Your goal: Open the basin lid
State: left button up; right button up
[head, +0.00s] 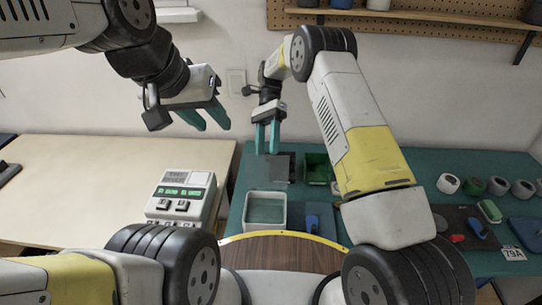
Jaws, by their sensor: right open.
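A white square basin (281,225) stands on the teal table, with a greenish surface (265,210) showing within its rim. I cannot tell whether that surface is a lid or the inside. A flat dark grey panel (268,172) is just behind the basin; it may be the lid, but I cannot tell. My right gripper (266,149) points down above the panel, open and empty, with its teal fingers apart. My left gripper (213,126) hangs in the air to the upper left of the basin, with its teal fingers apart and nothing between them.
A grey device with a green display (181,191) stands left of the basin. A green bin (316,170) and a blue-handled tool on a tray (312,222) are to the right. Several rolls (449,183) and a dark mat lie further right. The pale left table (100,170) is mostly clear.

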jog(key=s+d+r, duration=0.1)
jog(key=s, duration=1.2)
jog(key=shift+s+d+r, duration=0.15)
jog(key=shift+s+d, duration=0.05)
